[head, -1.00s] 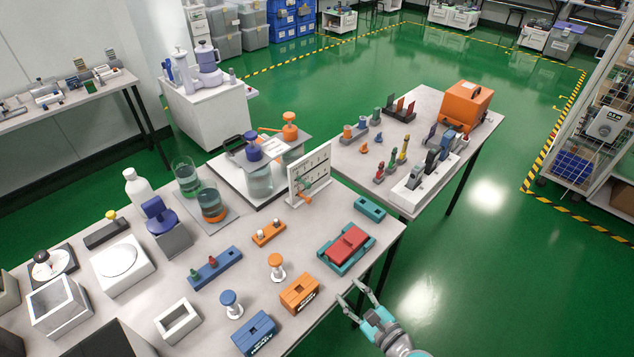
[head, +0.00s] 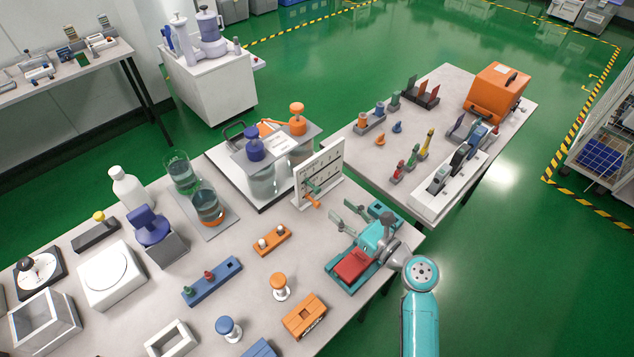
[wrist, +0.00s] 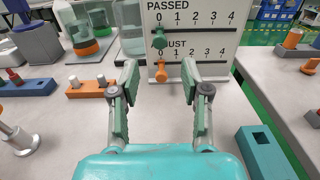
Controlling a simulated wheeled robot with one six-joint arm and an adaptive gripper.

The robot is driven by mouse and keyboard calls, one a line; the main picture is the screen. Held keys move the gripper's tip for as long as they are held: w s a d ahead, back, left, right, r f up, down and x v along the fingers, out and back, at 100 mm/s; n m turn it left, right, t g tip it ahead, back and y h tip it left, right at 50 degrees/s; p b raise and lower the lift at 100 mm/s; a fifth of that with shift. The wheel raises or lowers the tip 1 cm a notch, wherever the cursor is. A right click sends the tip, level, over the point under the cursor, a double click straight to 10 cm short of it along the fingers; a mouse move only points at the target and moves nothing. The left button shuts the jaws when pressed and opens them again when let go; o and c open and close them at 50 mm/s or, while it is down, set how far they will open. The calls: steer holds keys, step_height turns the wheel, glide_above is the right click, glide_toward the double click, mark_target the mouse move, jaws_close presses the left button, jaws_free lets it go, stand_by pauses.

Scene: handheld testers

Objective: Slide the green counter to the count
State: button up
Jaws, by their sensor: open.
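A white board (head: 330,164) stands upright on the near table; in the wrist view it (wrist: 215,40) carries two rows numbered 0 to 4, the upper labelled PASSED, the lower partly hidden, ending in "UST". The green counter (wrist: 160,40) sits at the 0 end of the upper row's dark slot; in the head view it shows small (head: 311,186). An orange counter (wrist: 162,73) sits at 0 of the lower row. My gripper (wrist: 160,82) is open and empty in front of the board, a finger on either side of the counters' column, apart from them. It also shows in the head view (head: 346,216).
An orange block (wrist: 88,88) with white pegs lies left of my gripper, and a teal block (wrist: 264,150) lies right. A red piece in a teal tray (head: 352,266) is below my arm. Glass vessels (head: 262,178) stand left of the board.

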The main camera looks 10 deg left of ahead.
mark_target(319, 191)
steer(key=x, duration=0.9)
steer(key=shift+w+a, duration=0.25)
steer(key=shift+a, duration=0.05)
jaws_close()
